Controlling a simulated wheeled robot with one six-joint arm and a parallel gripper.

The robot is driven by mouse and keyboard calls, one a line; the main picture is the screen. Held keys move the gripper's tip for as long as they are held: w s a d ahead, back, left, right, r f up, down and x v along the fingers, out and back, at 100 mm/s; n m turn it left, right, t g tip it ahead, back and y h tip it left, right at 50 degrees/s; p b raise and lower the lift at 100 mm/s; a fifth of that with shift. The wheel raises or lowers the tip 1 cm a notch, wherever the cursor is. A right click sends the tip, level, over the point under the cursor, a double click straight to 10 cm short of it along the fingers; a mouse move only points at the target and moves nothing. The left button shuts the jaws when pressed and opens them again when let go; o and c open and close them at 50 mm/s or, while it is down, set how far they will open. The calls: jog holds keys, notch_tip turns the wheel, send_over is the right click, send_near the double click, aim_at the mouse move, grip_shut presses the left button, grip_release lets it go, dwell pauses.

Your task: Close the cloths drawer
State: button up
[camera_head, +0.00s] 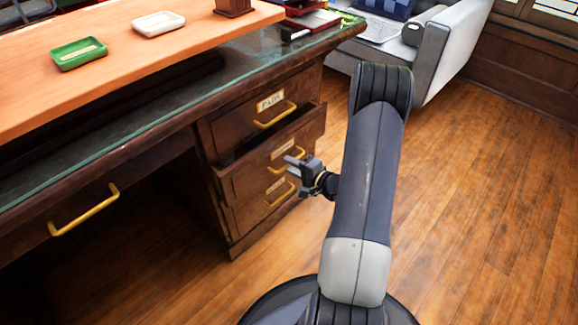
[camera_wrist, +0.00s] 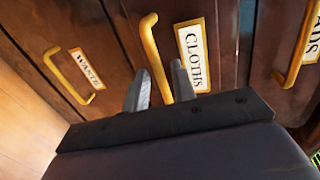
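The cloths drawer (camera_head: 246,181) is the middle one of the desk's right stack and is pulled out partway, with a dark gap along its top edge. Its label (camera_wrist: 195,57) reads "Cloths" in the wrist view, beside its yellow handle (camera_wrist: 150,46). My gripper (camera_head: 292,162) is in front of this drawer, close to its handle. In the wrist view my gripper (camera_wrist: 160,84) is open, its two fingers apart, with the lower part of the handle showing between them. I cannot tell whether the fingers touch the handle or the drawer front.
The pads drawer (camera_head: 225,128) above looks shut. The waste drawer, whose label shows in the wrist view (camera_wrist: 86,70), is below. A wider drawer handle (camera_head: 84,210) is at the left. A grey armchair (camera_head: 440,55) stands behind. The wooden floor (camera_head: 480,200) at right is clear.

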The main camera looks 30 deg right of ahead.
jog(key=shift+x, duration=0.75)
jog(key=shift+c, duration=0.4)
grip_shut()
